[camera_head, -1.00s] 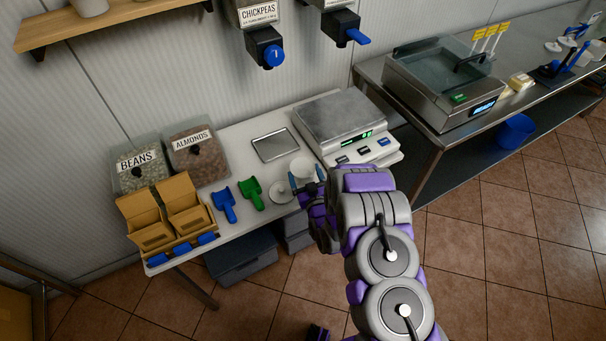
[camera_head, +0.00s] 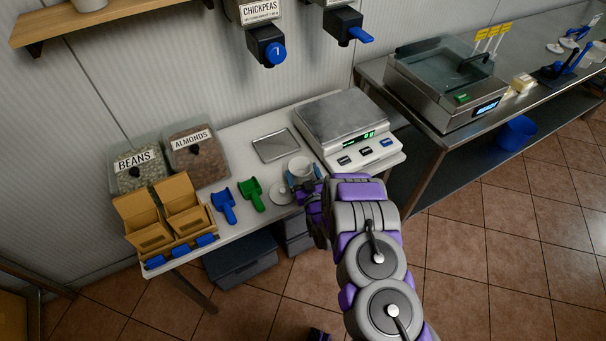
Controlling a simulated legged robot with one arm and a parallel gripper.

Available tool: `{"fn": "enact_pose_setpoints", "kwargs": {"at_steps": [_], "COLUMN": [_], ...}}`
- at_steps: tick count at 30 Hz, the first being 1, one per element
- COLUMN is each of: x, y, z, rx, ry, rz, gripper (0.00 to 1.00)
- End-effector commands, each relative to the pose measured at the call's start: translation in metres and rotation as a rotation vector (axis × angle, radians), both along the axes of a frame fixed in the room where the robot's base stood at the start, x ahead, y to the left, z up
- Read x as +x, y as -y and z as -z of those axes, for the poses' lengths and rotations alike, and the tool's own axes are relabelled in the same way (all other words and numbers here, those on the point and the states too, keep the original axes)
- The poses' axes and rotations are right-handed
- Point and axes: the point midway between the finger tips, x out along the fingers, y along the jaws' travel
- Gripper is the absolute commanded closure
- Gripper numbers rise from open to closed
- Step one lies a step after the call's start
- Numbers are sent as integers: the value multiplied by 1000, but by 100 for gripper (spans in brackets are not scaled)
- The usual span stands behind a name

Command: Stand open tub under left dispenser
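A small white open tub (camera_head: 300,166) stands upright on the white table, left of the scale. Its round white lid (camera_head: 282,193) lies flat just in front and to the left. My gripper (camera_head: 304,178) is at the tub's near side, its two blue-tipped fingers apart, one toward each side of the tub. Whether they touch it I cannot tell. The left dispenser (camera_head: 265,42), labelled CHICKPEAS, hangs on the wall with a blue knob. Below it on the table lies a flat metal tray (camera_head: 275,146).
A digital scale (camera_head: 346,125) stands right of the tub. A green scoop (camera_head: 251,194) and a blue scoop (camera_head: 225,207) lie left of the lid. Bins of beans (camera_head: 139,168) and almonds (camera_head: 196,152) stand farther left. A second dispenser (camera_head: 341,24) hangs to the right.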

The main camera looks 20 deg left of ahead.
Motion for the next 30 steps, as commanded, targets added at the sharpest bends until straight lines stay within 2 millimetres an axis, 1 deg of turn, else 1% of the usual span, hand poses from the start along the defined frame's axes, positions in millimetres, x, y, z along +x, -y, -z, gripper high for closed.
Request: {"fn": "enact_pose_setpoints", "kwargs": {"at_steps": [1, 3, 10, 14, 30], "x": [0, 0, 0, -7, -71], "y": [0, 0, 2, 7, 58], "z": [0, 0, -1, -1, -1], "rx": [0, 0, 1, 0, -1], "ry": [0, 0, 0, -2, -4], "rz": [0, 0, 0, 0, 0], "gripper": [4, 0, 0, 0, 0]}}
